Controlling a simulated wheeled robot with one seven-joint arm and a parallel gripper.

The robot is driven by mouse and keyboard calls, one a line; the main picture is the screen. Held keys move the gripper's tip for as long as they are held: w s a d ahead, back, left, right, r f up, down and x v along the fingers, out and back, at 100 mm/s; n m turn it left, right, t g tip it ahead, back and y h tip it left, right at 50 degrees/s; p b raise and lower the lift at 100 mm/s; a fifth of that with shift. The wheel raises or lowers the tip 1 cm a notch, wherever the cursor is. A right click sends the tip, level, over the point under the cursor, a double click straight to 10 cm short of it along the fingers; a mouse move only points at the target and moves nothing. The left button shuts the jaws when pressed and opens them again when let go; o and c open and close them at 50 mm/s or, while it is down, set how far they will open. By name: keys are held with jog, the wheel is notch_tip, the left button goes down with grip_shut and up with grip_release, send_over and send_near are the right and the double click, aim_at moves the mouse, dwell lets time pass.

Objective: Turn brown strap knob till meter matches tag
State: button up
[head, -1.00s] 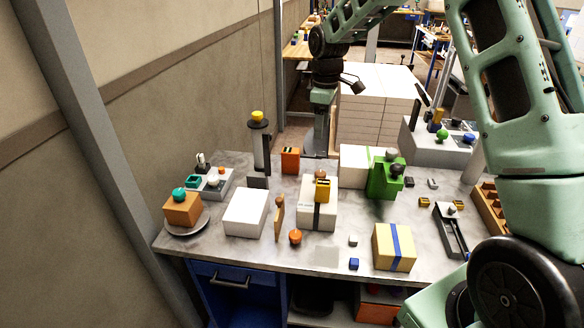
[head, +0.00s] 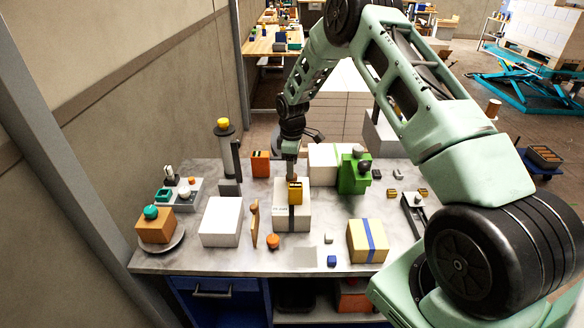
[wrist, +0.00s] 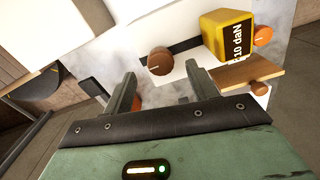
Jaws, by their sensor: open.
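The brown strap knob (wrist: 160,60) is round, with a pale line on its face, on the dark strap of a white package. The package (head: 278,219) stands mid-table in the head view. Beside the knob is a yellow meter (wrist: 226,38) whose black display reads 10 daN; the meter also shows in the head view (head: 295,193). My gripper (wrist: 158,86) is open and empty, its fingers pointing at the knob from a little short of it. In the head view my gripper is above the package. The tag is too small to read.
A plain white box (head: 221,222) and a wooden paddle (head: 255,225) stand left of the package. An orange knob (head: 273,241) lies in front. A green block (head: 350,176) stands behind right, and a blue-strapped yellow box (head: 367,241) front right.

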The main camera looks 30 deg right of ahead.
jog(key=shift+f+p, duration=0.35)
jog(key=shift+f, duration=1.4)
jog(key=c, duration=1)
jog(key=shift+m+b, duration=0.3)
jog(key=shift+b, duration=0.05)
